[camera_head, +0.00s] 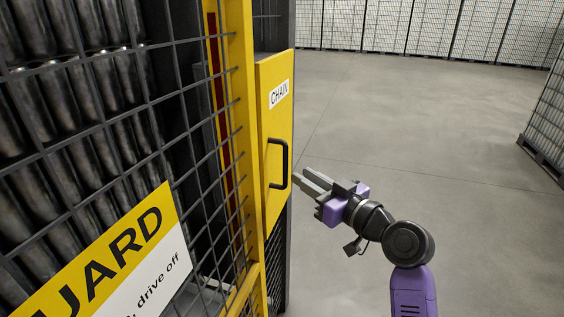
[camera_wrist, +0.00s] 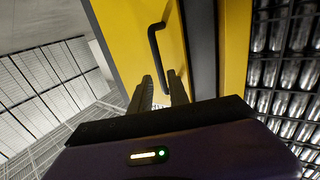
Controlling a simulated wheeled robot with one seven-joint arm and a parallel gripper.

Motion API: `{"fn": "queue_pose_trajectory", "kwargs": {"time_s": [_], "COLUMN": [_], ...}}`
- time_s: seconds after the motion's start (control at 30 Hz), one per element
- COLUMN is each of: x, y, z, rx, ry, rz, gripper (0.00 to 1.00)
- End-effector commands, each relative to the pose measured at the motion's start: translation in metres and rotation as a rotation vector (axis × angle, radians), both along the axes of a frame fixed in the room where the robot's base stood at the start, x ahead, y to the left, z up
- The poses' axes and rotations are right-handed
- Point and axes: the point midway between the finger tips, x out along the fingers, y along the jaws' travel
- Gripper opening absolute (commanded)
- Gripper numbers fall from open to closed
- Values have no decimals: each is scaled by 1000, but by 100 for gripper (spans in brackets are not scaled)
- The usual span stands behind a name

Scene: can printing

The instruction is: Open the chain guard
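The chain guard (camera_head: 273,125) is a tall yellow panel labelled "CHAIN" beside the yellow frame post; it looks shut. It also shows in the wrist view (camera_wrist: 122,35). Its black bar handle (camera_head: 286,165) stands upright on its face. In the wrist view the handle (camera_wrist: 153,48) runs down toward the gap between my fingers. My gripper (camera_head: 300,176) is open, with its fingertips close to the handle's lower part, on its right in the head view. In the wrist view my two fingers (camera_wrist: 162,84) are apart. I cannot tell whether they touch the handle.
A dark mesh fence (camera_head: 120,120) with stacked cans behind it stands at the left, bearing a yellow-and-white guard sign (camera_head: 125,255). The grey floor (camera_head: 420,100) right of the panel is clear. Pallet stacks (camera_head: 420,25) line the back, with another (camera_head: 552,115) at the right.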

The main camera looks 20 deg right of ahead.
Motion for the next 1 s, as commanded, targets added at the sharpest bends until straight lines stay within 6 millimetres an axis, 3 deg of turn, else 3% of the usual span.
{"fn": "queue_pose_trajectory", "kwargs": {"time_s": [0.53,0.93,1.0], "x": [64,73,73], "y": [24,27,27], "z": [1,0,0], "rx": [-8,-9,-9], "ry": [-3,-4,-4], "rz": [-1,-3,-3], "gripper": [22,22,12]}}
